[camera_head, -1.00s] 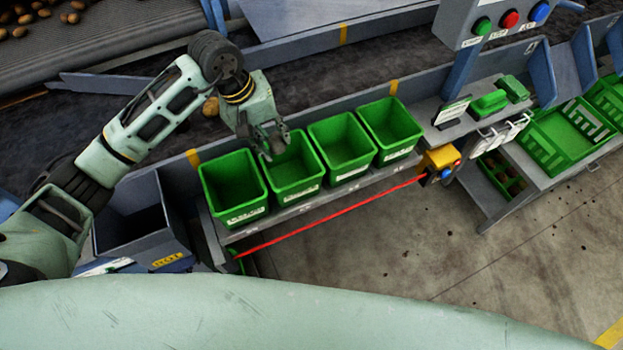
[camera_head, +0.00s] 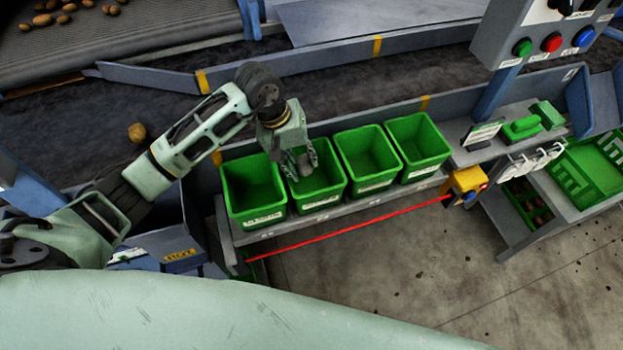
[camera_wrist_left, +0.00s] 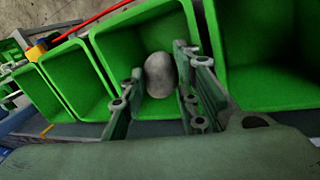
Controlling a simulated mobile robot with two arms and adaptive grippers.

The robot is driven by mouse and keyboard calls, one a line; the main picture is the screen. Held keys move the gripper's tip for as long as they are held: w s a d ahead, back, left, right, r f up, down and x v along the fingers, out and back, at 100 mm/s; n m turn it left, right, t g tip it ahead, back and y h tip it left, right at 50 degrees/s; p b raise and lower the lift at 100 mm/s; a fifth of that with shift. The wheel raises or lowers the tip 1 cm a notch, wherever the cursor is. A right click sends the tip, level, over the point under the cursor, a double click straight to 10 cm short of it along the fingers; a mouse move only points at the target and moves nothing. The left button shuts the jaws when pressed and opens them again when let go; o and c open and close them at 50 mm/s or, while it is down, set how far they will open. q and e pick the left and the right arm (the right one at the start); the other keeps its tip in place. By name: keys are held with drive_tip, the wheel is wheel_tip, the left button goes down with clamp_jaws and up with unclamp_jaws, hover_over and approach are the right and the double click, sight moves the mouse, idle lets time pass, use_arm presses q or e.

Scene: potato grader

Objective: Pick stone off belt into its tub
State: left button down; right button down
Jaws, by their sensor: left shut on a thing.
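My left gripper (camera_head: 303,166) is above the second green tub from the left (camera_head: 318,190), fingers pointing down. In the left wrist view, its two fingers are shut on a grey, rounded stone (camera_wrist_left: 160,75), with the green inside of a tub (camera_wrist_left: 125,62) behind it. In the head view the fingers hide most of the stone. The tub labels are too small to read. The dark belt (camera_head: 330,92) runs behind the tubs. My right gripper is not in view.
Other green tubs stand on either side: the leftmost (camera_head: 252,192), the third (camera_head: 367,160) and the rightmost (camera_head: 417,145). A lone potato (camera_head: 137,132) lies on the belt at left. A yellow switch box (camera_head: 463,182) ends a red cord (camera_head: 350,228) along the front.

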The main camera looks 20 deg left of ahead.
use_arm(q)
drive_tip(key=c, duration=1.7)
unclamp_jaws()
drive_tip(key=o, duration=0.4)
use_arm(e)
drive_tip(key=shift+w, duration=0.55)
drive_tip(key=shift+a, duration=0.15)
use_arm(q)
drive_tip(key=shift+a+r, duration=0.15)
drive_tip(key=shift+r, duration=0.15)
drive_tip(key=v, duration=1.1)
drive_tip(key=shift+s+r, duration=0.1)
drive_tip(key=shift+r, duration=0.15)
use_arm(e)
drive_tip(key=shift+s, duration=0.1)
